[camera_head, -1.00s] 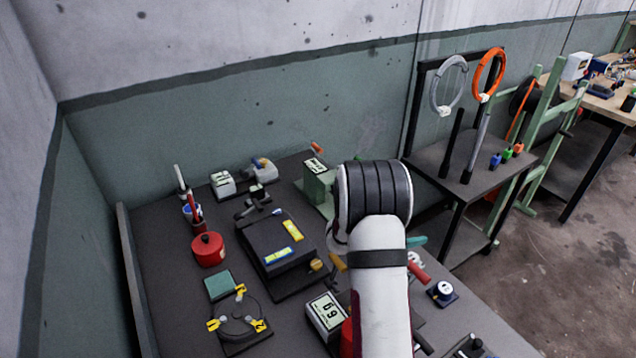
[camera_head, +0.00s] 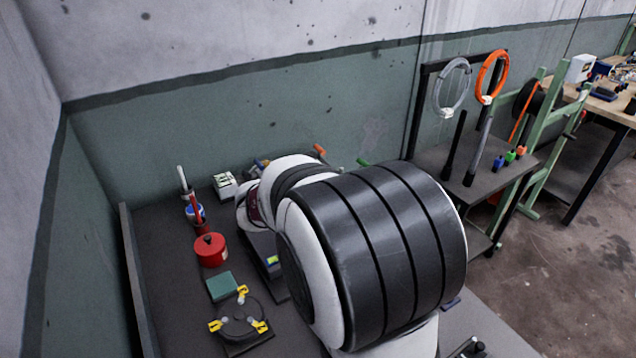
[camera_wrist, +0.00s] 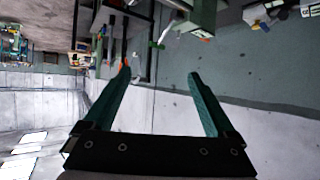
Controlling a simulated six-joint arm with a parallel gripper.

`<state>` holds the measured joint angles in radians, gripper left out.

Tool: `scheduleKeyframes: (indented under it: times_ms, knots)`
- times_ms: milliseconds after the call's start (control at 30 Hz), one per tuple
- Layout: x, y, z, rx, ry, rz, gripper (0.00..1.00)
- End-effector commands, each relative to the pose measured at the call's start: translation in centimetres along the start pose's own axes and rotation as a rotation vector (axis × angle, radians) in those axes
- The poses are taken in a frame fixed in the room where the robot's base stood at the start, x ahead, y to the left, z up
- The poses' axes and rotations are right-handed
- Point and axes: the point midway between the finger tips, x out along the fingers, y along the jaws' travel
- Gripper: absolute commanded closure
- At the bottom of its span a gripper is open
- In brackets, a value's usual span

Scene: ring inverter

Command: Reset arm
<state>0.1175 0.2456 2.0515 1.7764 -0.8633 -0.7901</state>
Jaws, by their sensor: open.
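My gripper (camera_wrist: 158,82) shows in the wrist view with its two green fingers spread wide apart and nothing between them. The wrist view is turned over, with the wall behind the fingers and the bench items along the top edge. In the head view my arm fills the middle of the picture, over the dark workbench (camera_head: 160,300), and the gripper itself is hidden behind it.
On the bench stand a red canister (camera_head: 210,250), a green pad (camera_head: 222,287) and a round fixture with yellow clamps (camera_head: 240,320). A grey ring (camera_head: 451,87) and an orange ring (camera_head: 492,75) hang at the right. My arm hides the bench's middle.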

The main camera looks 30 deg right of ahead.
Motion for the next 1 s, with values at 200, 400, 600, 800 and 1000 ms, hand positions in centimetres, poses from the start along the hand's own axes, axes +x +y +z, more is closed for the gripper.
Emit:
scheduleKeyframes:
  times_ms: [200,400,600,800,1000]
  knots:
    - [-1.1,-0.6,-0.2,-0.016,0.001,-0.027,0.09]
    - [-4.5,-5.1,-0.4,0.037,-0.028,-0.302,0.09]
    - [-20.4,-8.1,9.5,-0.093,-0.519,-0.855,0.09]
    - [-28.2,4.8,19.9,-0.344,-1.022,-0.649,0.09]
    - [-29.5,11.2,22.0,-0.402,-1.145,-0.434,0.09]
